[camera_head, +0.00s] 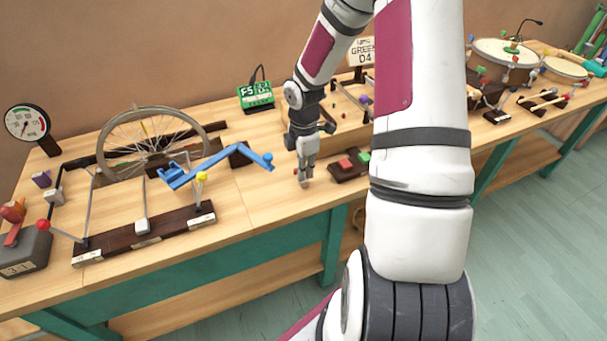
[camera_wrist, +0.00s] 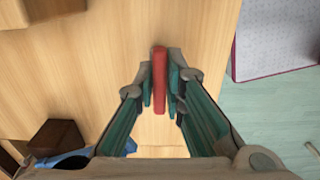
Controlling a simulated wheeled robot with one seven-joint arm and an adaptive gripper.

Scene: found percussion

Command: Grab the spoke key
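A narrow red bar, which looks like the spoke key (camera_wrist: 160,78), stands out between my fingertips in the wrist view. My gripper (camera_wrist: 160,92) has its two fingers close in on either side of the bar, and they appear shut on it. In the head view my gripper (camera_head: 304,184) points down close over the wooden bench, near its front edge. There the key is mostly hidden by the fingers. I cannot tell from these views whether the key still touches the bench.
A dark block with red and green pads (camera_head: 350,166) lies just right of my gripper. A blue crank (camera_head: 220,165) and a spoked wheel (camera_head: 150,140) stand to the left. A green box (camera_head: 256,95) is behind.

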